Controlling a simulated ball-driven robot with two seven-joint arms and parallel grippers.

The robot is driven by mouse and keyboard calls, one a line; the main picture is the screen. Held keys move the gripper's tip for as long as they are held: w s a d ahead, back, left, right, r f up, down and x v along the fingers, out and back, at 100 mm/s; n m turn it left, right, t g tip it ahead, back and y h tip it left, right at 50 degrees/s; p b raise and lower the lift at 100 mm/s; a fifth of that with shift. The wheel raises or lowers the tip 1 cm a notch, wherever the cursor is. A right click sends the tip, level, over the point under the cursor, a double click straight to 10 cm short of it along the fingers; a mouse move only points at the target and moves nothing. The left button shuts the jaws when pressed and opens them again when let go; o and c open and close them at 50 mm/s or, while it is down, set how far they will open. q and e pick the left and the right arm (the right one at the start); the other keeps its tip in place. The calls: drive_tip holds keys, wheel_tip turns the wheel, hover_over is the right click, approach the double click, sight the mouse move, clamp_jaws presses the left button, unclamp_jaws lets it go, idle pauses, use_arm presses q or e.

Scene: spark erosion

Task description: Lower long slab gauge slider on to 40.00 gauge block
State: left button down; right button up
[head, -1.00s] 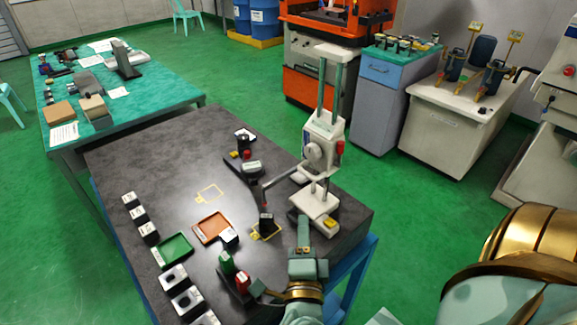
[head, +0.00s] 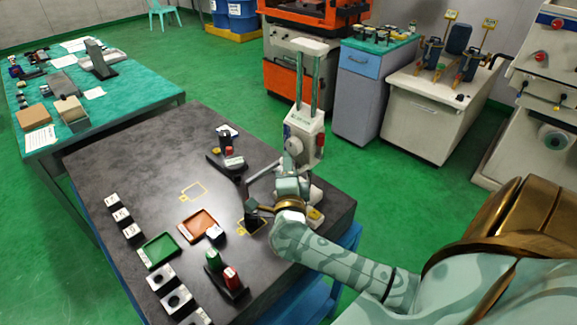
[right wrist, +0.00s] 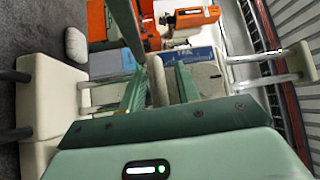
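The long slab gauge stands at the table's right with two upright rods and a white slider (head: 303,137) part-way up. Its grey measuring arm (head: 262,172) reaches left and down, above a dark block (head: 251,223) on a yellow-marked patch; I cannot read its number. My right gripper (head: 292,180) is just below and in front of the slider and hides part of the gauge. In the right wrist view its fingers (right wrist: 160,88) are apart, with a pale rounded part between them and gaps beside it. I cannot tell whether they touch it. My left gripper is out of view.
An orange tray (head: 186,236) with a white block (head: 214,232) by its edge and a green tray (head: 146,254) lie left of the gauge. A stand with green and red pieces (head: 231,282) is at the front. The table's back left is clear.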

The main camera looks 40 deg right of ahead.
clamp_jaws()
wheel_tip(320, 180, down, 6)
drive_tip(key=shift+r+b, duration=0.1)
drive_tip(key=shift+b, duration=1)
unclamp_jaws()
drive_tip(key=shift+s+a, duration=0.1)
drive_tip(key=shift+a, duration=0.05)
drive_tip(key=v, duration=1.6)
